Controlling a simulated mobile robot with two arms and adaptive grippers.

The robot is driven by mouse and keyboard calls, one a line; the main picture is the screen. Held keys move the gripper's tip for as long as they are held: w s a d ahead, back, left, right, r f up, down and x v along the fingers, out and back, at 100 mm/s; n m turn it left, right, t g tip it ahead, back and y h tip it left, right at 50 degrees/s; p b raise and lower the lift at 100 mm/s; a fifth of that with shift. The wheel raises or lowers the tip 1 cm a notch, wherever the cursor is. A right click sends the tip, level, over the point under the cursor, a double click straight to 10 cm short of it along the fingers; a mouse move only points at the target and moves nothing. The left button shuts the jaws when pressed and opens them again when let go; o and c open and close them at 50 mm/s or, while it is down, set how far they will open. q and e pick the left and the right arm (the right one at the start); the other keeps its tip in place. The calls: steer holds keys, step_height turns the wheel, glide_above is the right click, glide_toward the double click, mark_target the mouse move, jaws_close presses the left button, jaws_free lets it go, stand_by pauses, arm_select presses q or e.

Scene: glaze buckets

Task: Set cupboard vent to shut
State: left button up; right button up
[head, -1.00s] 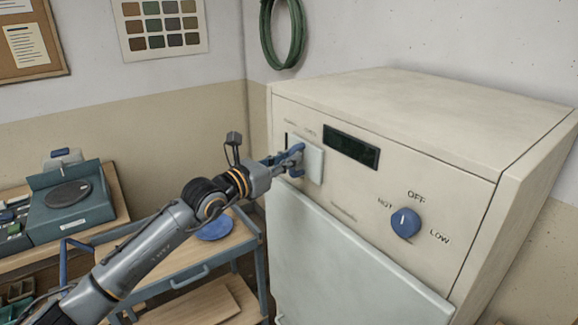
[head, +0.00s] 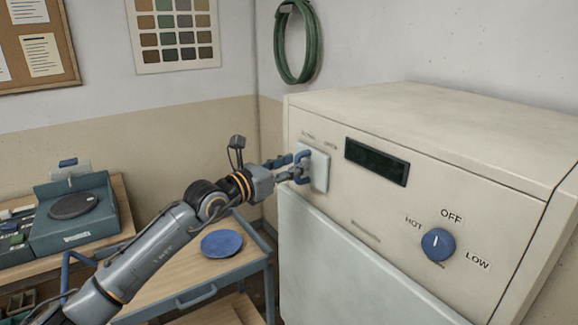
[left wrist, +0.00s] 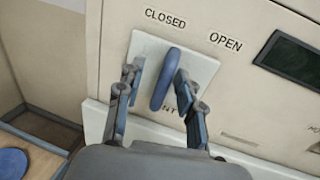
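The cupboard vent is a pale sliding plate (head: 320,172) with an upright blue handle (head: 302,160) on the cream cupboard front. In the left wrist view the plate (left wrist: 205,72) sits below the CLOSED label (left wrist: 165,18), left of the OPEN label (left wrist: 226,41). No dark vent opening shows beside it. My left gripper (head: 290,168) is at the handle. In the left wrist view its fingers (left wrist: 158,85) stand open on either side of the blue handle (left wrist: 166,82), with a gap on the left and the right finger close to it. My right gripper is out of view.
The cupboard (head: 440,125) also has a dark display (head: 376,162) and a blue knob (head: 438,244) marked HOT, OFF and LOW. A cart (head: 170,277) with a blue disc (head: 222,244) stands left of it. A green device (head: 75,222) sits on the left bench.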

arm_select(q)
steer(key=v, duration=1.2)
